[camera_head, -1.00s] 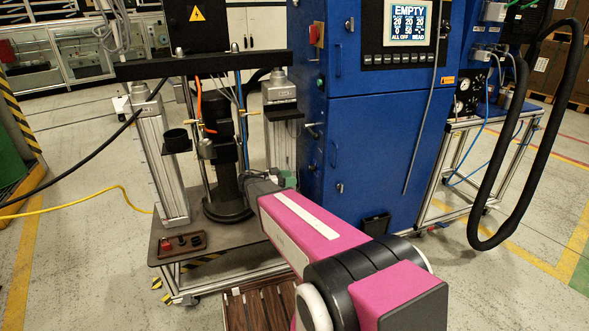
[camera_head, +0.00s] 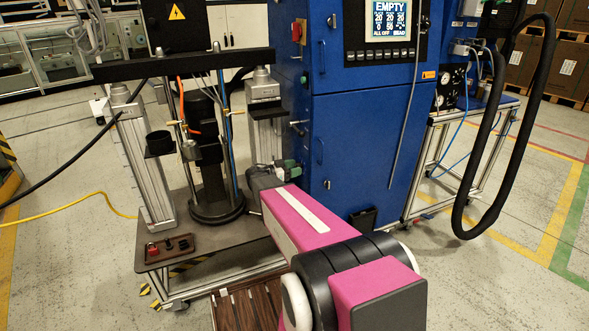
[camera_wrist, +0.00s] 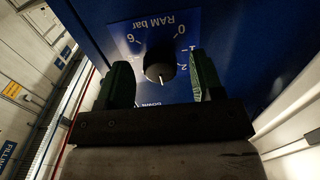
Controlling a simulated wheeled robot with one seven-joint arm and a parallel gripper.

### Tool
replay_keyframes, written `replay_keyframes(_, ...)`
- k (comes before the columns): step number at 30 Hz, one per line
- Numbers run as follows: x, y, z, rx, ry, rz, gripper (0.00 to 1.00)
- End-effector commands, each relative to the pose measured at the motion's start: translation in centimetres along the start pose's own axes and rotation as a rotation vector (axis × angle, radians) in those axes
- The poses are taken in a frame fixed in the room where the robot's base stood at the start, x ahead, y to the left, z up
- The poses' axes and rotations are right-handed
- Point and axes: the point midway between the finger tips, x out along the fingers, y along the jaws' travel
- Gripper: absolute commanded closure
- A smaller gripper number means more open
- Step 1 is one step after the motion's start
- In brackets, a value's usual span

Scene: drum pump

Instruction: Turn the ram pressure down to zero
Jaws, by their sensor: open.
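The ram pressure knob (camera_wrist: 158,62) is round and dark, on a blue panel plate marked RAM bar in the wrist view. White numbers, including 0, 1, 2 and 6, surround it, with DOWN on the plate near the gripper. A short white mark on the knob points toward the bottom of the picture, away from the 0. My gripper (camera_wrist: 161,72) is open, with one green finger on each side of the knob; contact cannot be told. In the head view, my gripper (camera_head: 289,168) is at the blue cabinet's left side, where the knob does not show.
The blue cabinet (camera_head: 360,150) has a lit display (camera_head: 388,21) reading EMPTY. The drum pump stand (camera_head: 150,165) is left of my arm, with a small control box (camera_head: 170,248) on its base. A black hose (camera_head: 545,100) hangs at right. Open floor lies at right.

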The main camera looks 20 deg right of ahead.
Motion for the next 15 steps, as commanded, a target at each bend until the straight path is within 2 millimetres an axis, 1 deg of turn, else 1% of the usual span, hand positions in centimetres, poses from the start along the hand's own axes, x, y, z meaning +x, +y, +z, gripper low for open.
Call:
replay_keyframes(3, 0.42, 0.01, -0.01, 0.0, 0.0, 0.0, 0.39)
replay_keyframes(10, 0.46, 0.01, -0.01, 0.0, 0.0, 0.0, 0.39)
replay_keyframes(11, 0.46, 0.01, -0.01, 0.0, 0.0, 0.0, 0.43)
replay_keyframes(12, 0.45, 0.01, -0.01, 0.0, 0.0, 0.0, 0.56)
replay_keyframes(14, 0.45, 0.01, -0.01, 0.0, 0.0, 0.0, 0.75)
replay_keyframes(15, 0.45, 0.01, -0.01, 0.0, 0.0, 0.0, 0.88)
